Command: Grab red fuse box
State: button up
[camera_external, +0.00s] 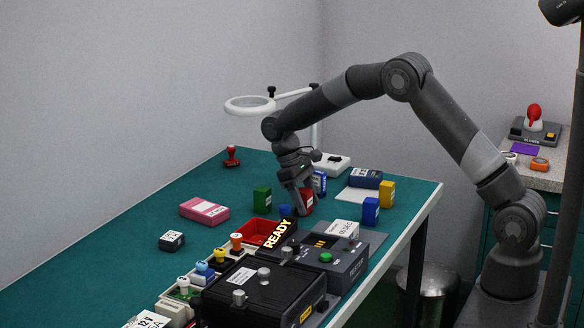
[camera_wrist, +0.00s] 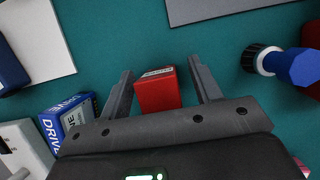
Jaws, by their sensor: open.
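The red fuse box (camera_wrist: 158,92) is a small red block with a white label along one edge. In the wrist view it lies on the green table between the two fingers of my gripper (camera_wrist: 160,82), with a gap on both sides. My gripper is open and holds nothing. In the external view my gripper (camera_external: 301,205) is low over the table, and the red fuse box (camera_external: 307,200) shows partly behind its fingers.
A blue DRIVE box (camera_wrist: 68,113) lies left of the fingers; a blue-capped knob (camera_wrist: 292,66) is to the right. The table's left part is mostly clear.

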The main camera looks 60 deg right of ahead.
jog(key=c, duration=1.1)
jog(key=shift+o, duration=0.2)
jog(key=shift+r, duration=0.1)
